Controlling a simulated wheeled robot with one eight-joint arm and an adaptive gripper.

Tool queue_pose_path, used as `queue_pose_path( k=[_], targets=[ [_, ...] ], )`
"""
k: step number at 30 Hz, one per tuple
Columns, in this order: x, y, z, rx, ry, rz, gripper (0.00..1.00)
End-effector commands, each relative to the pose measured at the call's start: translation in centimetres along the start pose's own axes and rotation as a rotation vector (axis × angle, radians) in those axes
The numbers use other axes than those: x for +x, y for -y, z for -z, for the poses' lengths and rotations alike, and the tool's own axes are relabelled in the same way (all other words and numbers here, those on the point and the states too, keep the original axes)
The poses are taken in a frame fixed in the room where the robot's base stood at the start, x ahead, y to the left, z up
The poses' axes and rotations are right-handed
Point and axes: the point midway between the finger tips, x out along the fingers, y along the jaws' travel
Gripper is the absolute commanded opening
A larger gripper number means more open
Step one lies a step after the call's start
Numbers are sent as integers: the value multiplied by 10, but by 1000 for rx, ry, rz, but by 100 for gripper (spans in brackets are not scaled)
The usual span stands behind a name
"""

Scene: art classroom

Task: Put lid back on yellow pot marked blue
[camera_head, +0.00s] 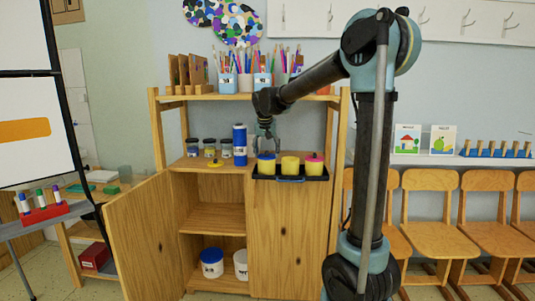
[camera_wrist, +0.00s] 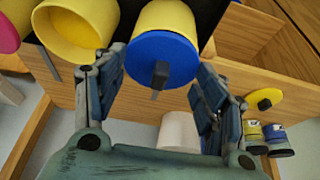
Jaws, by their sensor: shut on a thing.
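A blue lid (camera_wrist: 160,60) with a dark knob is on the mouth of a yellow pot (camera_wrist: 165,17), seen from the lid side in the wrist view. In the head view this blue lid (camera_head: 266,156) tops the left yellow pot (camera_head: 266,168) on a dark tray (camera_head: 290,179). In the head view my gripper (camera_head: 265,147) is right above that pot. Whether the lid is fully seated cannot be told.
An open yellow pot (camera_head: 290,166) stands in the middle of the tray, and a pink-lidded one (camera_head: 314,166) at right. A loose yellow lid (camera_head: 215,163), a blue-and-white cylinder (camera_head: 240,145) and small jars (camera_head: 210,148) are to the left. The cabinet door (camera_head: 145,237) stands open.

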Motion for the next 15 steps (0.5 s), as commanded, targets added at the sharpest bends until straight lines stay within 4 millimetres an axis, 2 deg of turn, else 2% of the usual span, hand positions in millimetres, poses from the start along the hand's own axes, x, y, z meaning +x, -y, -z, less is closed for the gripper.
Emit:
queue_pose_path(
  k=[15],
  targets=[
    [-7,-1,-2,0,0,-1,52]
  ],
)
